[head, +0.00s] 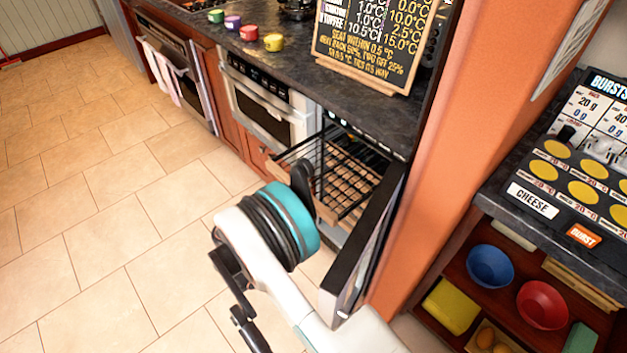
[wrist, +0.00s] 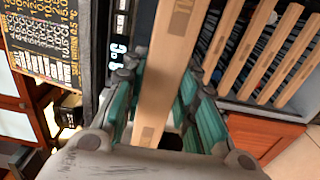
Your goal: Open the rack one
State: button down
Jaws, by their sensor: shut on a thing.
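The under-counter cooler stands open, its door (head: 362,235) swung out to the right. A black wire rack (head: 335,160) sticks out of its upper part, with a pale wooden front edge. More racks (head: 350,190) lie below it inside. In the wrist view my gripper (wrist: 160,78) has its teal-padded fingers on either side of a wooden rack front (wrist: 165,50) and is shut on it. Several other wooden rack fronts (wrist: 245,50) show to its right. In the head view my arm hides the fingers.
A dark counter (head: 270,65) with a chalkboard sign (head: 375,40) and small coloured pots is above. An orange panel (head: 435,150) stands right of the door. A shelf unit with a blue bowl (head: 490,266) and red bowl (head: 542,304) is farther right. The tiled floor (head: 110,220) at left is clear.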

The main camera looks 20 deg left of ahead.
jog(key=v, duration=0.6)
jog(key=shift+s, duration=0.15)
jog(key=c, duration=1.2)
grip_release()
jog(key=shift+a, duration=0.1)
jog(key=shift+c, duration=0.2)
jog(key=v, duration=1.2)
